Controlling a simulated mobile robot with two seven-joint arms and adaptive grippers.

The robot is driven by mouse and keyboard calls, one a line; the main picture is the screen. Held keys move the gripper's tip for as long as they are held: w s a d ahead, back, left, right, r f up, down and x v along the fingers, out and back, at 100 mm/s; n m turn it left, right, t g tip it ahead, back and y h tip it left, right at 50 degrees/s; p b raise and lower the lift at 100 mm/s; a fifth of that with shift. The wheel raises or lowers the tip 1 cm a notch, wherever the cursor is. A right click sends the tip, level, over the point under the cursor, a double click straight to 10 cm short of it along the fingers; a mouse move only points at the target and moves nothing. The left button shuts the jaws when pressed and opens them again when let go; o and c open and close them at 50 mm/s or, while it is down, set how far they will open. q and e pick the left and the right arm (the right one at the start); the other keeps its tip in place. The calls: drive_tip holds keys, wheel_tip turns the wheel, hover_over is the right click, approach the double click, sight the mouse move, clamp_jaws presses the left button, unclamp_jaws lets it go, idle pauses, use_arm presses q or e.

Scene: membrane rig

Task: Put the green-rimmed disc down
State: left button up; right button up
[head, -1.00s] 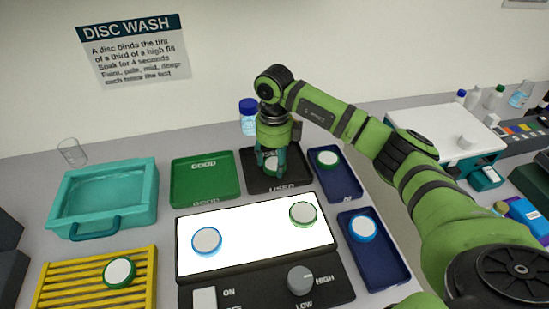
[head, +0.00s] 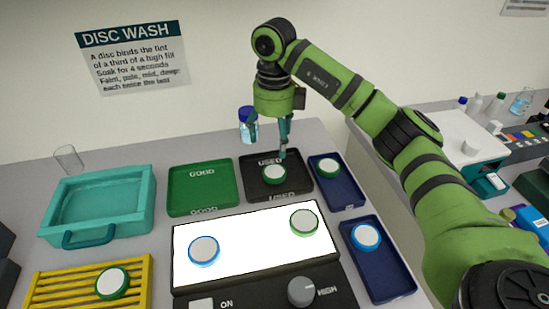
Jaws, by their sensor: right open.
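A green-rimmed disc (head: 274,174) with a white face lies in the black USED tray (head: 298,193). My right gripper (head: 283,150) is open above that tray, fingers pointing down, apart from the disc and just over its far side. Other green-rimmed discs lie on the lit white panel (head: 304,222), in the upper blue tray (head: 328,167) and on the yellow rack (head: 112,284). Blue-rimmed discs lie on the panel (head: 204,251) and in the lower blue tray (head: 365,236). My left gripper is not in view.
The green GOOD tray (head: 203,188) is empty. A teal basin (head: 100,203) stands at the left, with a glass beaker (head: 68,158) behind it. A blue-capped bottle (head: 247,124) stands behind the USED tray, close to my right gripper.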

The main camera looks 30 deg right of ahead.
drive_tip(key=shift+r, duration=1.35)
idle(0.4)
